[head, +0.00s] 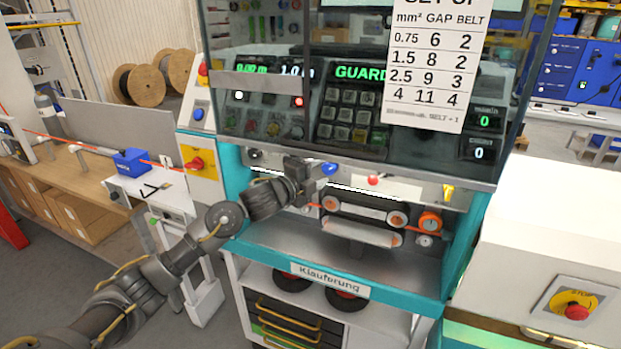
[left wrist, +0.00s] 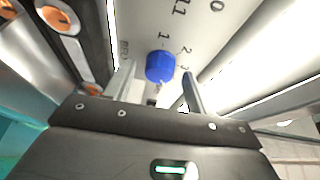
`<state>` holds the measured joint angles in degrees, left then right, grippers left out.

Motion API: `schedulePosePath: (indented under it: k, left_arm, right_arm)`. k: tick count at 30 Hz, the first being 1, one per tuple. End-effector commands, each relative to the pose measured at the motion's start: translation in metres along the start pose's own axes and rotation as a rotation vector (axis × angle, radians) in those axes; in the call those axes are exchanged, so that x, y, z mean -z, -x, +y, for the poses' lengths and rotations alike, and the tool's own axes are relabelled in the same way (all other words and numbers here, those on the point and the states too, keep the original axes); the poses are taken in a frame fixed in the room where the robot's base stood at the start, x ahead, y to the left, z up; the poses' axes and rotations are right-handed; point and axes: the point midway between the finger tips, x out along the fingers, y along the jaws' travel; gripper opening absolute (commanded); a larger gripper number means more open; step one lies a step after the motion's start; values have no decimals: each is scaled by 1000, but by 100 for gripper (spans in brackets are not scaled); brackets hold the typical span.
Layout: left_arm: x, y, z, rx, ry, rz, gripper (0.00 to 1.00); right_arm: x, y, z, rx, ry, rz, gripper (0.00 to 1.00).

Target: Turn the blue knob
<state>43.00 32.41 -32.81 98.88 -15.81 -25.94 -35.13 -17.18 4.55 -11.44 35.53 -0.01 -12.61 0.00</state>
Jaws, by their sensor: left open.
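The blue knob (head: 328,168) sits on the pale panel strip under the machine's glass guard. In the left wrist view the knob (left wrist: 160,64) is round, with the numbers 1 and 2 and other dial marks printed on the panel around it. My left gripper (head: 314,172) is at the panel, just left of the knob in the head view. In the left wrist view my left gripper's open fingers (left wrist: 158,80) stand on either side of the knob's outline with gaps showing. I cannot tell how far they reach along it. My right gripper is not in view.
The glass guard (head: 345,120) overhangs the panel from above. A red button (head: 373,180) and a yellow switch (head: 448,192) are to the right. Belt rollers (head: 362,207) with an orange cable lie below. A yellow box with a red button (head: 195,163) stands left.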

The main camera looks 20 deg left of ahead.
Motion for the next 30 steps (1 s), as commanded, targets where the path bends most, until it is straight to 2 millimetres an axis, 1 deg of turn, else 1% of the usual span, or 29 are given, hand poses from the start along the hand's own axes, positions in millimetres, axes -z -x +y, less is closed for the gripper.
schedulePosePath:
  k: [1, 9, 12, 15, 21, 30]
  left_arm:
    - [-1, 7, 3, 0, -3, -1, 55]
    - [-1, 61, 4, 0, -4, -1, 55]
    - [0, 77, 4, -1, -5, -1, 55]
    - [0, 90, 2, 0, -3, 0, 55]
    - [0, 100, 1, -1, -2, 0, 55]
    - [0, 100, 0, -1, -1, 0, 55]
  right_arm:
    - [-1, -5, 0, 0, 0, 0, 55]
    - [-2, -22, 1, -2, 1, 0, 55]
    - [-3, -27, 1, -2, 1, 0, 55]
    - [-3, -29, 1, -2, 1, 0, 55]
    - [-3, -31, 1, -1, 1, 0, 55]
    - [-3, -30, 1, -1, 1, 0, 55]
